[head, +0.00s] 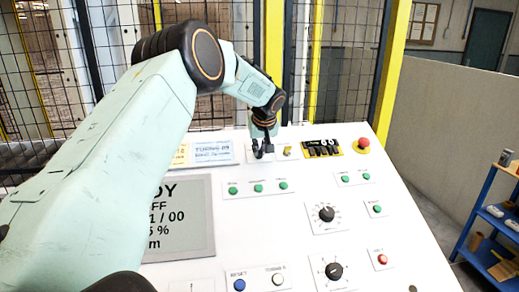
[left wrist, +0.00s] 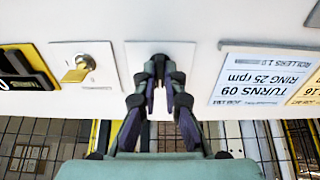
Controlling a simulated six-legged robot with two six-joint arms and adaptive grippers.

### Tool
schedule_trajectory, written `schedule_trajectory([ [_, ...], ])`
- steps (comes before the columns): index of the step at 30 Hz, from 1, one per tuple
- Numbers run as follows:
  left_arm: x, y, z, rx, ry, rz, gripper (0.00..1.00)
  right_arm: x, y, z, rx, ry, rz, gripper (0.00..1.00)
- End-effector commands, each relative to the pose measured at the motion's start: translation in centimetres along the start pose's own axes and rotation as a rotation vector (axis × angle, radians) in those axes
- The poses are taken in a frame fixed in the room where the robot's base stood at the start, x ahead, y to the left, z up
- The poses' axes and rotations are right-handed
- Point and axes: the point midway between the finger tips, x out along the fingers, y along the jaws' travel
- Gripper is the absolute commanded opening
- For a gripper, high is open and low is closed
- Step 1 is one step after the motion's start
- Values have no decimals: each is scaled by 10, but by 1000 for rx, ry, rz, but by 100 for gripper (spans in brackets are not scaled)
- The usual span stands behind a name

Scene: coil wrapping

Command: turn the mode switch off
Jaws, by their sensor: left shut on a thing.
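The white control panel (head: 300,230) fills the middle of the head view. My left gripper (head: 263,152) reaches to its far edge. In the left wrist view its two fingers (left wrist: 160,72) are closed around a small dark knob (left wrist: 159,57) on a white square plate (left wrist: 134,55). I take this knob for the mode switch. The fingers hide most of it, so its pointing direction and any lettering cannot be read. My right gripper is not in view.
A brass key switch (left wrist: 76,74) sits beside the plate, then a black-and-yellow block (head: 322,148) and a red emergency button (head: 364,143). Paper labels (head: 213,152) lie on the other side. A mesh fence (head: 340,60) stands behind, a blue shelf (head: 490,220) at right.

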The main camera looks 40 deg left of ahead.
Motion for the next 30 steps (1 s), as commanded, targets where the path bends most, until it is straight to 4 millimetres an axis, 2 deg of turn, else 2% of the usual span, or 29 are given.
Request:
schedule_trajectory([
  [1, 3, -1, 5, 12, -11, -4, 0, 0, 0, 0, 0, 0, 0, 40],
  [17, 4, -2, 6, 39, -13, -4, 0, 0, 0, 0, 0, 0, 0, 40],
  [18, 4, -2, 6, 39, -14, -4, 10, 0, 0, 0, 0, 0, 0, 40],
  [26, 3, -1, 4, 38, -9, -2, 32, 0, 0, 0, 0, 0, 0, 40],
  [30, 2, -1, 3, 38, -6, 0, 32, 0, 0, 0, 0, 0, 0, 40],
])
